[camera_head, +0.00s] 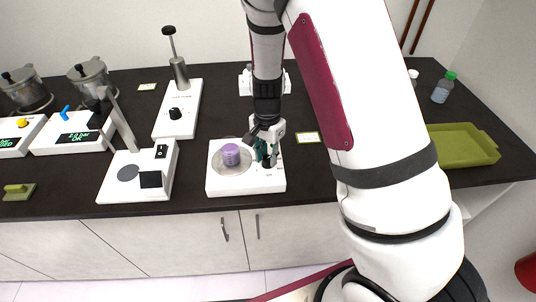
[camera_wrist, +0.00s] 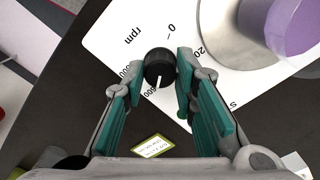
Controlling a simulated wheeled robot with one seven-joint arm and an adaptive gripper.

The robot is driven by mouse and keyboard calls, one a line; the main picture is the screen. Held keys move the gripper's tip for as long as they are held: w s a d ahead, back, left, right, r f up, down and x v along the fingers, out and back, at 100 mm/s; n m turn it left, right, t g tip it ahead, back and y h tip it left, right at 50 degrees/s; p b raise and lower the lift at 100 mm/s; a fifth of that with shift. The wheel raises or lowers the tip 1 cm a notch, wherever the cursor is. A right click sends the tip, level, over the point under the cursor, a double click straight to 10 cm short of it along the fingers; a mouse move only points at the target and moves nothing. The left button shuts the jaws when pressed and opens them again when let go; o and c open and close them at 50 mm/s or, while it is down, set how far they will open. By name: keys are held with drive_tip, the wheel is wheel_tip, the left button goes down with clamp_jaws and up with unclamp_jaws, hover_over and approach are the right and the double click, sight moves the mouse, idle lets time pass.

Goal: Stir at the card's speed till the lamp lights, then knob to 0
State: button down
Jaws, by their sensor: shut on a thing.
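The white stirrer (camera_head: 246,184) stands on the dark bench, with a round plate bearing a vessel of purple liquid (camera_head: 230,153); the vessel also shows in the wrist view (camera_wrist: 290,28). My gripper (camera_head: 266,155) is over the stirrer's right part. In the wrist view, its teal fingers are on both sides of the black knob (camera_wrist: 159,66), shut on it. The knob's white line points down the picture, near the mark that reads 600; the 0 mark is above the knob. A green-edged card (camera_wrist: 153,146) lies beside the stirrer; its text is too small to read. I cannot make out a lamp.
Left of the stirrer are a white device with a dark disc (camera_head: 150,190) and a taller-stemmed white device (camera_head: 178,112). Metal pots (camera_head: 90,76) stand further left. A green tray (camera_head: 462,147) and a green-capped bottle (camera_head: 443,88) are at the right.

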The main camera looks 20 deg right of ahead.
sight(267, 158)
drive_tip(key=shift+m, duration=0.6)
drive_tip(key=c, duration=1.3)
unclamp_jaws()
wheel_tip(267, 158, up, 12)
